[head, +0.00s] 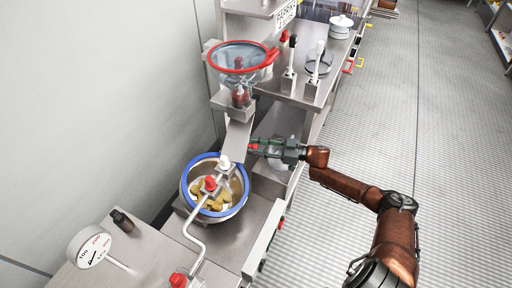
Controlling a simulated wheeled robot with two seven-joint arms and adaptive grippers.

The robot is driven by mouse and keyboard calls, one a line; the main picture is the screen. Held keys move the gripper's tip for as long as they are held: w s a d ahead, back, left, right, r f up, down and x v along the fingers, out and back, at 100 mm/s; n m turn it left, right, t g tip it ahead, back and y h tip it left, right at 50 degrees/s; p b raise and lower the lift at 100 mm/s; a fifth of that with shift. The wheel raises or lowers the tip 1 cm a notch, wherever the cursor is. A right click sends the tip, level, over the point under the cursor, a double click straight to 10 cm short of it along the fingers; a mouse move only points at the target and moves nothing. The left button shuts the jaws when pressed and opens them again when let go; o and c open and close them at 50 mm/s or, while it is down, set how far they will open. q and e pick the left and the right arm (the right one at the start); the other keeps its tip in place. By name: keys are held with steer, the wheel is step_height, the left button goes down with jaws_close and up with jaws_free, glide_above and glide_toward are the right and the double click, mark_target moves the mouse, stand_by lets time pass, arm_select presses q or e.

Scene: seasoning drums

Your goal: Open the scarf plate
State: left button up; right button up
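A flat grey metal plate (238,136), which looks like the scarf plate, slopes down from under the red-rimmed clear hopper (240,58) toward the drum below. The drum (187,192) is a metal bowl with a blue rim and yellow-brown chunks inside. My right gripper (252,147) reaches in from the right, with its tip beside the plate's lower right edge. Red shows at its tip. I cannot tell whether it touches the plate or how far its fingers are apart. My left gripper is not in view.
A bent pipe (195,232) with red knobs crosses the drum's front. A round dial (90,247) stands at lower left. Levers (317,65) and a white pot (341,24) stand on the steel counter behind. The wall is close on the left; open floor (450,150) lies right.

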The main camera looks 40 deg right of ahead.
steer(key=shift+o, duration=0.6)
steer(key=shift+a, duration=0.15)
steer(key=v, duration=1.2)
